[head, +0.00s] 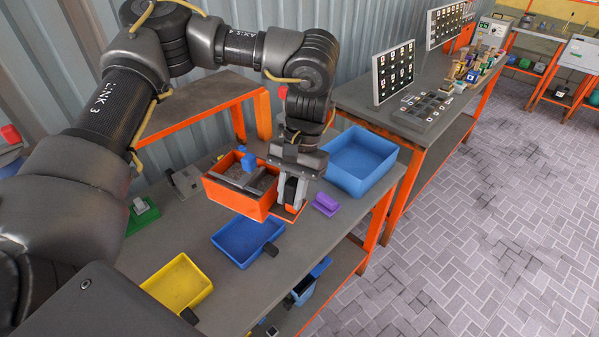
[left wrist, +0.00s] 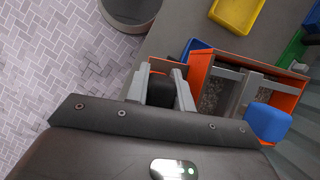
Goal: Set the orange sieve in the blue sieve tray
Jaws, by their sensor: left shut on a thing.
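The orange sieve (head: 228,197) is a box with grey bars and a dark mesh-like bottom. A blue piece (head: 248,162) shows at its far side. My left gripper (head: 291,205) is at the sieve's right end, its fingers closed on a black handle, which shows between them in the left wrist view (left wrist: 160,88). The sieve also shows there (left wrist: 200,70). The blue sieve tray (head: 240,240), shallow and with a dark tab, lies on the table in front of the sieve. I cannot tell whether the sieve touches the table. My right gripper is in neither view.
A larger blue bin (head: 362,160) stands at the table's back right, beside a purple block (head: 325,204). A yellow tray (head: 178,284) lies nearer to me, left of the blue tray. A green piece (head: 142,215) is at the left.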

